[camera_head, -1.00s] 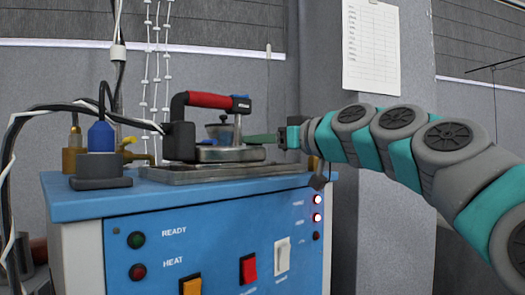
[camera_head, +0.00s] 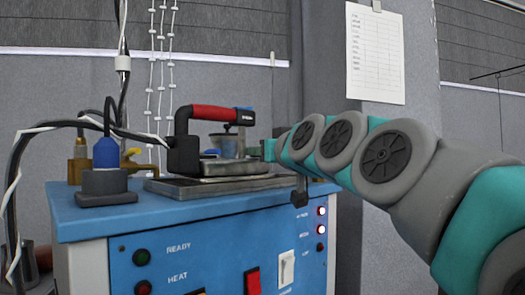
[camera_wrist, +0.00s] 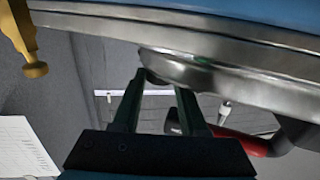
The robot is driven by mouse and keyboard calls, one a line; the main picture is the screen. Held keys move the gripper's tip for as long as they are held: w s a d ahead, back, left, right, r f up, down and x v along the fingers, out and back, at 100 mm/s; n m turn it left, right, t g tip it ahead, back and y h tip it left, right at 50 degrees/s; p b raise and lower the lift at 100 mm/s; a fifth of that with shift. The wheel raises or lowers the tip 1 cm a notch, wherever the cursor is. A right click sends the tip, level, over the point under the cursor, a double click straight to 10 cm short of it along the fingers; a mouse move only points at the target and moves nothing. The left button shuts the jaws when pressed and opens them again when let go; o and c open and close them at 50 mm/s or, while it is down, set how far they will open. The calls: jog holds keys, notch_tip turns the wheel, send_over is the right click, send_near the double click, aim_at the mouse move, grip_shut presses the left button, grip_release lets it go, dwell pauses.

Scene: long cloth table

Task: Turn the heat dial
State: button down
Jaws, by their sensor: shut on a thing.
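The iron, with its red and black handle (camera_head: 210,113), sits on a metal plate (camera_head: 200,186) on top of the blue control box. A small grey round dial (camera_head: 228,146) is under the handle, on the iron's upper side. My gripper (camera_head: 256,150) reaches it from the right, low behind the handle's front post.
The blue box front (camera_head: 215,250) has lamps and switches, with labels READY and HEAT. A plug with a blue collar (camera_head: 105,153), brass fittings and cables stand at the left of the top. A paper sheet (camera_head: 375,55) hangs on the wall behind my arm.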

jog(key=c, duration=0.7)
grip_release()
jog(key=shift+s, duration=0.15)
jog(key=v, duration=0.7)
jog(key=shift+s+d+b, duration=0.2)
jog(key=shift+b, duration=0.15)
jog(key=shift+s, duration=0.1)
